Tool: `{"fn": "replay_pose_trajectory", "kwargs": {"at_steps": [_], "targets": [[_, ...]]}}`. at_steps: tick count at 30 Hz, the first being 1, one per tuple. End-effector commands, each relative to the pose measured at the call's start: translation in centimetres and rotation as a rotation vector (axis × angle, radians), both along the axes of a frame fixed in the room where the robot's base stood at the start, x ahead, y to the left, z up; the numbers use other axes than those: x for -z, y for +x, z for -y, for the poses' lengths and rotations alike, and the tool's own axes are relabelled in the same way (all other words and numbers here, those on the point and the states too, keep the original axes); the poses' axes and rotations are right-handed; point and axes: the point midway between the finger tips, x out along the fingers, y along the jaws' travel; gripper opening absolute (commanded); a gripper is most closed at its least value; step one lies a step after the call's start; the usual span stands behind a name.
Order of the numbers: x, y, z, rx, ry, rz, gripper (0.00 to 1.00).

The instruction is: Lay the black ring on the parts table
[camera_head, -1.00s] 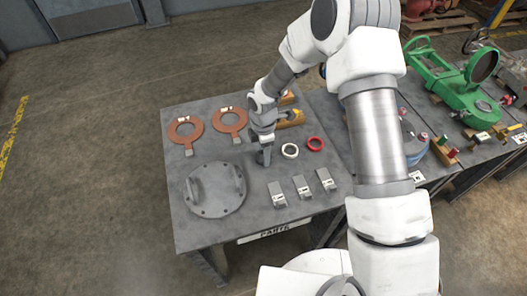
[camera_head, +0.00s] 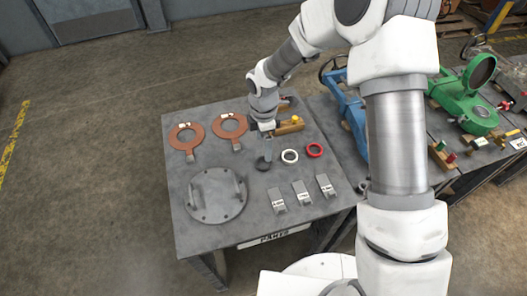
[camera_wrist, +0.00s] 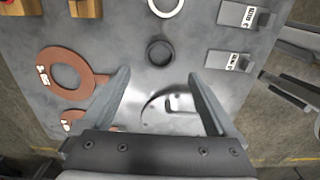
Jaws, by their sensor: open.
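The black ring (camera_head: 263,164) lies flat on the grey parts table (camera_head: 240,225), left of the white ring (camera_head: 289,156) and the red ring (camera_head: 314,150). In the wrist view the black ring (camera_wrist: 159,51) lies on bare tabletop, beyond and between my fingertips, apart from both. My gripper (camera_head: 266,139) is just above the table behind the black ring. It is open and empty, its two fingers (camera_wrist: 158,80) spread wide in the wrist view.
Two copper-coloured ring plates (camera_head: 186,138) lie at the back left. A round grey cover with handles (camera_head: 216,195) is at front left. Several labelled grey blocks (camera_head: 301,192) stand at front right. Wooden blocks (camera_head: 291,126) lie behind. A blue valve (camera_head: 349,105) and a green valve (camera_head: 468,100) stand on the right.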

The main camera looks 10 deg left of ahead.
Motion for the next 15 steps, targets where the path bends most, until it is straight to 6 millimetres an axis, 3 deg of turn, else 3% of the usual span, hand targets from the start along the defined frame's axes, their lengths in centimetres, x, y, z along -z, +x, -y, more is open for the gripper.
{"fn": "replay_pose_trajectory", "kwargs": {"at_steps": [1,6,15], "targets": [[-1.2,0.0,0.0,0.001,0.001,0.002,0.93],[-3.5,0.0,0.0,0.001,0.0,0.001,0.93],[-4.3,-0.1,0.0,0.001,-0.001,0.0,0.93]]}}
